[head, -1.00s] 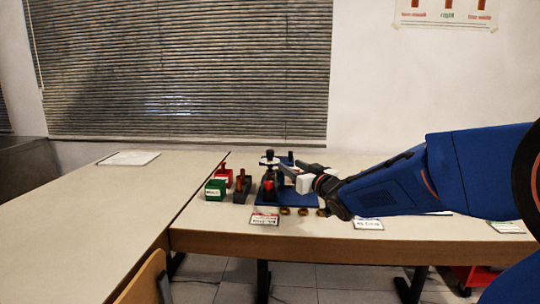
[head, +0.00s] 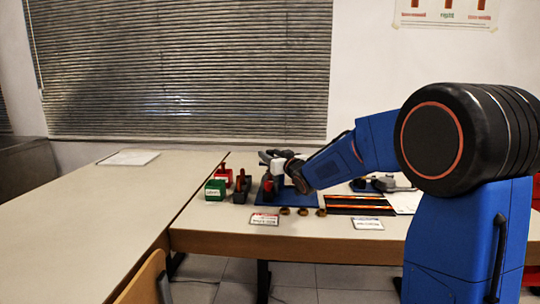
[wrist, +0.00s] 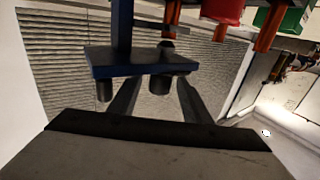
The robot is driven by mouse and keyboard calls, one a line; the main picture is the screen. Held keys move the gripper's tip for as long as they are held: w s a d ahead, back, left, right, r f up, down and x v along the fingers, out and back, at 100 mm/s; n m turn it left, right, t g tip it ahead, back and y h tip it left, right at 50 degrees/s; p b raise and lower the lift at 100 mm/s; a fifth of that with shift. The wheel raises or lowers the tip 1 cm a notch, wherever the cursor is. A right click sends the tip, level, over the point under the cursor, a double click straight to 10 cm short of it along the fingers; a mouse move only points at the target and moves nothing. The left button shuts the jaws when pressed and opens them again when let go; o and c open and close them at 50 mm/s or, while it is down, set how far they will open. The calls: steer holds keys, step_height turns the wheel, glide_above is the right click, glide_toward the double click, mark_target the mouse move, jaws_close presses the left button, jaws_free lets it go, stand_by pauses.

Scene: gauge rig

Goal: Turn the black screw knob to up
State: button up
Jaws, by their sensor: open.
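The blue gauge rig stands on a blue base board (head: 300,199) on the right-hand table. In the wrist view, which looks upside down, its blue plate (wrist: 118,69) carries a black knob (wrist: 160,86) and a smaller black cylinder (wrist: 104,91) beside it. My gripper (wrist: 158,84) is open, with its fingers on both sides of the black knob. I cannot tell whether they touch it. The knob's turned position is not readable.
Green (head: 215,190) and red (head: 224,175) bins and a dark holder (head: 241,190) stand left of the rig. Several brass rings (head: 303,212) and labels (head: 264,219) lie in front. A dark striped strip (head: 353,205) lies right. The left table is mostly clear.

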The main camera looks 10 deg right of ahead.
steer(key=shift+w+a, duration=0.1)
steer(key=shift+w, duration=0.4)
steer(key=c, duration=1)
steer(key=shift+c, duration=0.2)
steer(key=shift+r+n+y, duration=0.1)
steer(key=shift+n+y, duration=0.2)
steer(key=shift+y, duration=0.2)
steer(key=shift+n+g+y, duration=0.4)
steer(key=shift+y, duration=0.2)
steer(key=shift+n+g+y, duration=0.5)
steer(key=shift+n+y, duration=0.3)
steer(key=shift+y, duration=0.3)
